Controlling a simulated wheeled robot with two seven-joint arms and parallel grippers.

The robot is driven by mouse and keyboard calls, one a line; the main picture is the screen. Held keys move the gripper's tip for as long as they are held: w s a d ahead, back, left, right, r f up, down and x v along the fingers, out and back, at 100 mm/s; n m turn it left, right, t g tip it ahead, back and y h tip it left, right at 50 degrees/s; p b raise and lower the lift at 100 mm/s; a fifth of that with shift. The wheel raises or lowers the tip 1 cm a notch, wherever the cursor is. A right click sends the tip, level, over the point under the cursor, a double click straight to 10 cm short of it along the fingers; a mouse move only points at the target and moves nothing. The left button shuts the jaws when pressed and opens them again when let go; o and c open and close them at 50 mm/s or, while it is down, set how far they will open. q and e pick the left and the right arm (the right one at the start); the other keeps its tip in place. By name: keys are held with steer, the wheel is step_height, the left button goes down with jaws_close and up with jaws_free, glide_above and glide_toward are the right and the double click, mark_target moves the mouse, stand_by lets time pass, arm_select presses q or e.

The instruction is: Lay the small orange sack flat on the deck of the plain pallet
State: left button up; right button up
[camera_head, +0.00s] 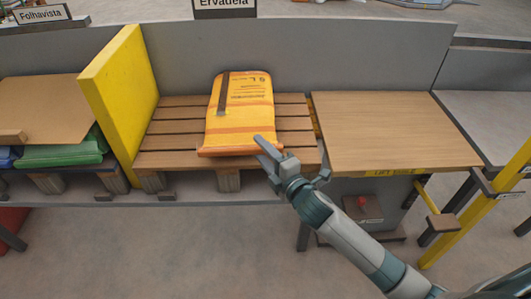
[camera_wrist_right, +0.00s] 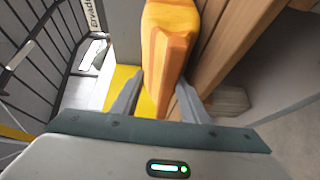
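The small orange sack (camera_head: 239,108) lies flat on the slatted wooden deck of the pallet (camera_head: 172,128), its printed face up and a dark stripe at its upper left. Its near end reaches close to the pallet's front edge. My right gripper (camera_head: 291,157) is at the sack's near right corner with its fingers spread apart. In the right wrist view the sack's end (camera_wrist_right: 168,50) appears ahead of and between the open fingers (camera_wrist_right: 159,85); I cannot tell whether either finger touches it. My left gripper is not in view.
A yellow upright board (camera_head: 120,95) stands left of the pallet. Beyond it, a brown board (camera_head: 45,100) lies over green and blue sacks (camera_head: 62,150). A wooden table top (camera_head: 390,130) adjoins the pallet on the right. A grey wall (camera_head: 300,55) runs behind.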

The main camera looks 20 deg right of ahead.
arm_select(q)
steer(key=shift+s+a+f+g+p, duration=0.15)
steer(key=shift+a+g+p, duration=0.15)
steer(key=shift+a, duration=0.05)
arm_select(e)
steer(key=v, duration=1.7)
steer(key=shift+s, duration=0.2)
steer(key=shift+r, duration=0.1)
